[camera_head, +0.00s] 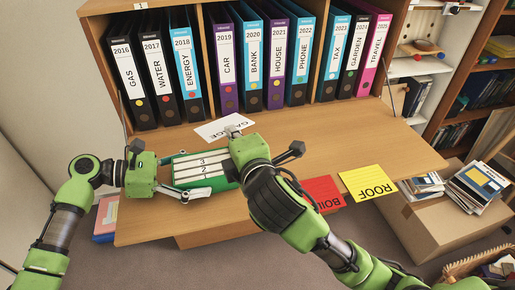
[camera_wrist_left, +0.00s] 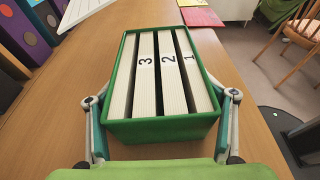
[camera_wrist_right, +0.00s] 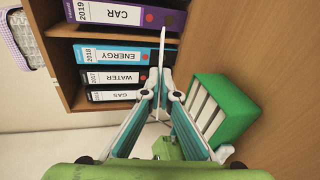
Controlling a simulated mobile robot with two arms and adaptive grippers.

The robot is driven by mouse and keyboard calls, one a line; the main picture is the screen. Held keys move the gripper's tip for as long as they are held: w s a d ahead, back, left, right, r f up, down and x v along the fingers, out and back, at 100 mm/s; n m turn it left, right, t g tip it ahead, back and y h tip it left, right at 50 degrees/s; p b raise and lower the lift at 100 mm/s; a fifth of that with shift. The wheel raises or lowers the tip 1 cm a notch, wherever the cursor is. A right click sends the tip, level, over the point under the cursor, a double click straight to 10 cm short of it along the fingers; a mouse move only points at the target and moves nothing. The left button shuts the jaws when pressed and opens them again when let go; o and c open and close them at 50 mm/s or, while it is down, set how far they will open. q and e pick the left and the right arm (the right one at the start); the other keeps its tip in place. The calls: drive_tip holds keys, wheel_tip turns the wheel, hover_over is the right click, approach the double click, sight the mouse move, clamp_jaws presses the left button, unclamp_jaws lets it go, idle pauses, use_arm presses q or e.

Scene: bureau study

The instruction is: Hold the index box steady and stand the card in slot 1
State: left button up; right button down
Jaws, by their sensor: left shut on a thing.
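The green index box (camera_wrist_left: 160,130) stands on the desk, its white blocks marked 3, 2 and 1 with dark slots beside them. My left gripper (camera_head: 186,174) is shut on the box, one finger on each side, as the left wrist view shows. A white card (camera_head: 222,126) marked GARAGE, partly covered, is in my right gripper (camera_wrist_right: 160,80). In the right wrist view the card (camera_wrist_right: 161,50) is seen edge-on between the fingers. My right gripper is beside the box, which shows at right in that view (camera_wrist_right: 240,105). The right arm hides the box's right end in the head view.
A red card (camera_head: 323,190) and a yellow card marked ROOF (camera_head: 368,182) lie at the desk's front edge. Ring binders (camera_head: 225,65) fill the shelf behind. The desk top (camera_head: 340,130) is clear at right. A cardboard box (camera_head: 425,225) with papers stands at the right.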

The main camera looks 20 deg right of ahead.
drive_tip(key=a+r+n+g+y, duration=0.15)
drive_tip(key=a+r, duration=0.25)
drive_tip(key=a, duration=0.7)
drive_tip(key=a+r+n+g+y, duration=0.1)
drive_tip(key=a+r+n+g, duration=0.3)
drive_tip(key=a, duration=0.6)
drive_tip(key=s+a+r+g+h, duration=0.3)
drive_tip(key=s+a+g, duration=0.1)
drive_tip(key=s+a, duration=0.75)
drive_tip(key=s+d+f+n+g+h, duration=0.1)
drive_tip(key=s+d+f, duration=0.1)
drive_tip(key=d, duration=0.4)
drive_tip(key=s+d+f+n+g, duration=0.1)
drive_tip(key=s+d+f, duration=0.15)
drive_tip(key=d, duration=0.25)
drive_tip(key=w+d+f+m+g+h, duration=0.2)
drive_tip(key=w+d+m+g, duration=0.1)
drive_tip(key=w+d+m, duration=0.6)
drive_tip(key=shift+w+d+g+h, duration=0.35)
drive_tip(key=shift+w+d, duration=1.45)
drive_tip(key=shift+d, duration=0.6)
